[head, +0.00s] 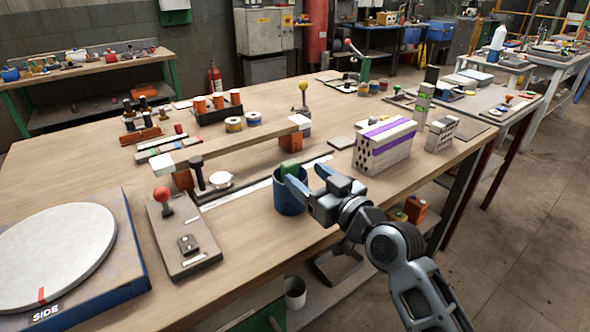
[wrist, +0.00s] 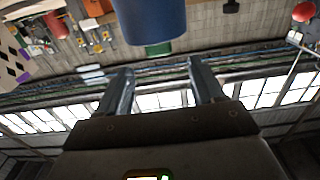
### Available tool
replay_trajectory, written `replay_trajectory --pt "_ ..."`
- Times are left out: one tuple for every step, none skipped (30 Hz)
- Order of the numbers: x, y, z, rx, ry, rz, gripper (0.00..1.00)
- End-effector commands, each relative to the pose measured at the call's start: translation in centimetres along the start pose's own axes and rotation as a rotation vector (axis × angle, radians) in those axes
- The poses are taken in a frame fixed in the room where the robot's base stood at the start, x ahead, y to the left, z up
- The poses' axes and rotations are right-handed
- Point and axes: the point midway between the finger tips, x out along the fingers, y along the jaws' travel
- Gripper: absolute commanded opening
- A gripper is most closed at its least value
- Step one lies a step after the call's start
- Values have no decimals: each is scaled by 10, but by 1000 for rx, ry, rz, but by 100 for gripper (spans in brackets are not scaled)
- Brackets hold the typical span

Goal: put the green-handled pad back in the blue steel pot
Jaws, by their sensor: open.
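The blue steel pot (head: 290,198) stands on the wooden bench, just left of my gripper (head: 305,178). A green block-like handle (head: 290,169) shows at the pot's mouth; the pad under it is hidden. In the wrist view, which is upside down, the blue pot (wrist: 152,18) is at the top and the green handle (wrist: 158,48) sticks out of its mouth. My gripper (wrist: 160,72) is open there, its two fingers apart with nothing between them. In the head view the near finger overlaps the pot's rim; whether they touch, I cannot tell.
A white hollow brick with purple stripes (head: 384,146) stands to the right of the pot. A long wooden beam (head: 240,145) lies behind. A plate with a red knob (head: 187,240) and a round turntable (head: 50,258) are at left. Bare bench lies in front of the pot.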

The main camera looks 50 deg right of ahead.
Motion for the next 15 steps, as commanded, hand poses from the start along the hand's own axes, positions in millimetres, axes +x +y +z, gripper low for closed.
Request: replay_trajectory --pt "-9 0 2 -1 -2 0 67" --pt "-13 0 2 -1 -1 0 67" --pt "-18 0 1 -1 -1 0 67" --pt "-21 0 1 0 -1 0 67" --pt "-24 0 1 0 -1 0 67" --pt "-26 0 0 0 1 0 67" --pt "-28 0 0 1 1 0 67" --pt "-30 0 0 1 1 0 67" --pt "-31 0 0 1 1 0 67" --pt "-32 0 0 1 1 0 67" --pt "-32 0 0 1 1 1 67" --pt "-33 0 0 1 1 1 67" --pt "-33 0 0 1 1 1 67" --pt "-33 0 0 1 1 1 67" --pt "-33 0 0 1 0 0 67"
